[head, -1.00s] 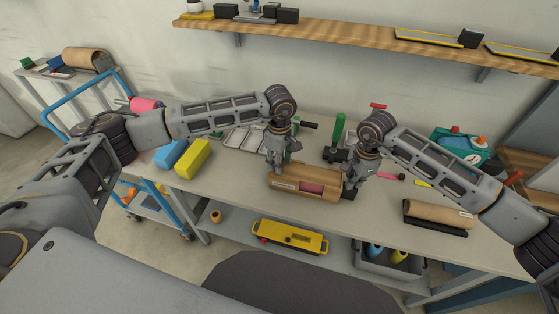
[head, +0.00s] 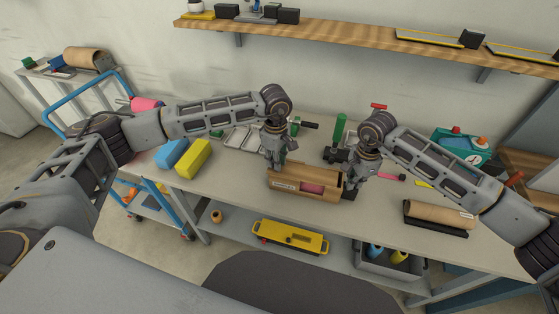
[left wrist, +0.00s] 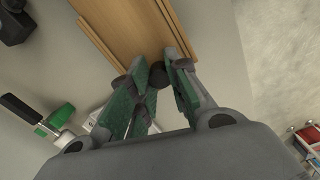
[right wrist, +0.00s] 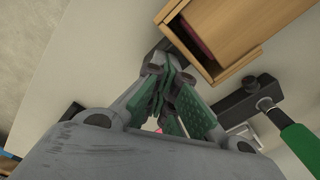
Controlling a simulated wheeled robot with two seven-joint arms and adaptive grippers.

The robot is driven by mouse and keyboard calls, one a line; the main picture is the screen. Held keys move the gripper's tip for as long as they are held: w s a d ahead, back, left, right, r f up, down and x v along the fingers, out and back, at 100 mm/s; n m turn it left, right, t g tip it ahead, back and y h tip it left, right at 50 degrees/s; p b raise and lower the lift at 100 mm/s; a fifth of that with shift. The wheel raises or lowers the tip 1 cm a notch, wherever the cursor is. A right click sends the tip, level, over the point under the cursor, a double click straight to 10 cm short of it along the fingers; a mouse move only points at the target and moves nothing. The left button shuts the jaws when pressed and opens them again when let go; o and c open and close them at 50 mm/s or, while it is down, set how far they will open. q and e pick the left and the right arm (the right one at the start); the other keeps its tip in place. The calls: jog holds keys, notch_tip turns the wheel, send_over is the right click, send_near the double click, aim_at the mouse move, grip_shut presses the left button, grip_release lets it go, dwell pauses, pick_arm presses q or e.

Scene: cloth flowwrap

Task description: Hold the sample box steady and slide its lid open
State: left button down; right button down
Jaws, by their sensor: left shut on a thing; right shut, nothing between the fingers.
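The sample box (head: 291,185), light wood with a label on its front, lies on the bench below my grippers. The right wrist view shows a dark opening in the box (right wrist: 247,52) with something dark red inside. My left gripper (head: 274,166) is shut on the edge of the box at its left part; the left wrist view shows the wooden top (left wrist: 135,30) with raised rails. My right gripper (head: 350,188) is shut and empty at the right end. I cannot clearly tell the lid from the box.
Yellow (head: 194,160) and blue (head: 171,154) blocks lie to the left. A green-handled tool (head: 339,128) stands behind the box. A brown roll (head: 436,212) lies to the right on a black holder. The bench front beside the box is clear.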

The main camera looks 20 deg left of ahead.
pick_arm(q)
jog(key=a, duration=1.7)
jog(key=shift+s, duration=0.2)
pick_arm(e)
jog(key=shift+s+d+f, duration=0.1)
jog(key=shift+f, duration=0.1)
pick_arm(q)
jog(key=shift+f, duration=0.1)
jog(key=c, duration=1.3)
grip_release()
jog(key=shift+d, duration=0.1)
jog(key=shift+r, duration=0.25)
notch_tip(320, 180, up, 12)
jog(key=shift+f, duration=0.15)
pick_arm(e)
jog(key=shift+r, duration=0.2)
